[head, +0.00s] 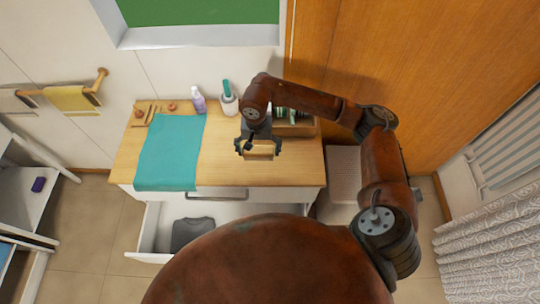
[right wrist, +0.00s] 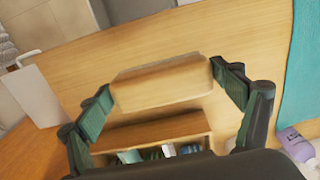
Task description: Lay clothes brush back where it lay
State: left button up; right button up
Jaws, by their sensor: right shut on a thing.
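The clothes brush (right wrist: 163,86) is a pale wooden block between the two fingertips of my right gripper (right wrist: 162,82), and it spans the gap between them. In the head view the right gripper (head: 258,148) points down over the right half of the wooden table top (head: 222,170), with the brush (head: 260,156) under it. The gripper is shut on the brush. I cannot tell whether the brush touches the table top. The left gripper is not in view.
A wooden box with green items (head: 308,130) stands behind and right of the gripper. A teal cloth (head: 170,152) covers the table's left part. A purple bottle (head: 198,101) and a white holder (head: 228,104) stand at the back. An open drawer (head: 232,210) holds a dark grey thing (head: 193,233).

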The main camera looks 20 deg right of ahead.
jog(key=d+f, duration=0.1)
jog(key=f, duration=0.1)
jog(key=d+f, duration=0.1)
jog(key=d, duration=0.1)
jog(key=d+f, duration=0.1)
jog(key=f, duration=0.1)
jog(key=shift+w+d+f+p, duration=0.25)
jog(key=shift+d+f+p, duration=0.05)
jog(key=shift+p, duration=0.1)
jog(key=f+p, duration=0.1)
jog(key=f, duration=0.2)
jog(key=shift+d+f, duration=0.2)
jog(key=shift+f, duration=0.1)
jog(key=shift+f, duration=0.15)
jog(key=o, duration=0.9)
